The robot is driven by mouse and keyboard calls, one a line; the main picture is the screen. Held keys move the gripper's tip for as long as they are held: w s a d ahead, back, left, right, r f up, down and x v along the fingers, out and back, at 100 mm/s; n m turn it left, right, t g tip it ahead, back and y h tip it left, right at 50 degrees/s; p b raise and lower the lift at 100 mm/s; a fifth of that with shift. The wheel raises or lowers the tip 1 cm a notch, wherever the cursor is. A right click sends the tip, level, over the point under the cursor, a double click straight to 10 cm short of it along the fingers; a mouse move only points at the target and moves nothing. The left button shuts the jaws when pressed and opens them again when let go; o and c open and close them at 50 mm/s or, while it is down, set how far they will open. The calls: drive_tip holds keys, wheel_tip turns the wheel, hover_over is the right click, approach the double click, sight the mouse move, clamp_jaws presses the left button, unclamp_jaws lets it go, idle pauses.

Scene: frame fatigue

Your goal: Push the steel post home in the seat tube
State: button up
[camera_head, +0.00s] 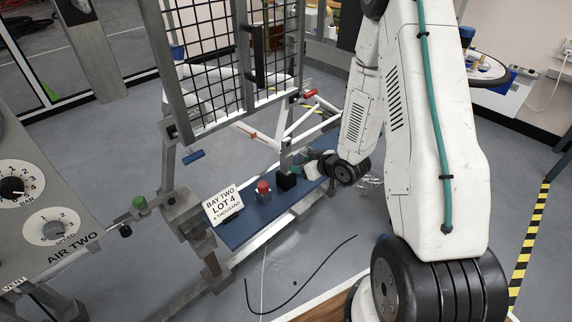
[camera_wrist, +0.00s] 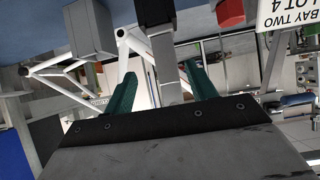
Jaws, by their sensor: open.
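The white bicycle frame (camera_head: 262,138) stands above the blue bench (camera_head: 240,228); it also shows in the wrist view (camera_wrist: 70,72), which appears upside down. A plain grey length (camera_wrist: 171,88), seemingly the steel post, continues from the tube between my fingers. I cannot tell how deep it sits. My gripper (camera_wrist: 160,85) is open, its two green fingers on either side of the post with gaps visible. In the head view my gripper (camera_head: 312,165) is beside the black block, its fingers partly hidden.
A mesh guard (camera_head: 232,65) stands at the back left of the bench. A red button (camera_head: 263,187) and a lot sign (camera_head: 223,204) stand on the bench. A control console (camera_head: 40,210) is at left. A dark cable (camera_head: 305,283) lies on open floor.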

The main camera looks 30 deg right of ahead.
sight(288, 152)
drive_tip(key=r, duration=0.1)
drive_tip(key=w+r+t, duration=0.1)
drive_tip(key=shift+w+a+r+t+y, duration=0.2)
drive_tip(key=shift+a+r+t+y, duration=0.1)
drive_tip(key=shift+a+r+y, duration=0.1)
drive_tip(key=shift+w+a, duration=0.1)
drive_tip(key=shift+w, duration=0.2)
drive_tip(key=x, duration=0.7)
drive_tip(key=shift+w+a+r, duration=0.1)
drive_tip(key=shift+a, duration=0.05)
drive_tip(key=shift+c, duration=0.3)
clamp_jaws()
drive_tip(key=shift+r, duration=0.1)
wheel_tip(288, 152, up, 10)
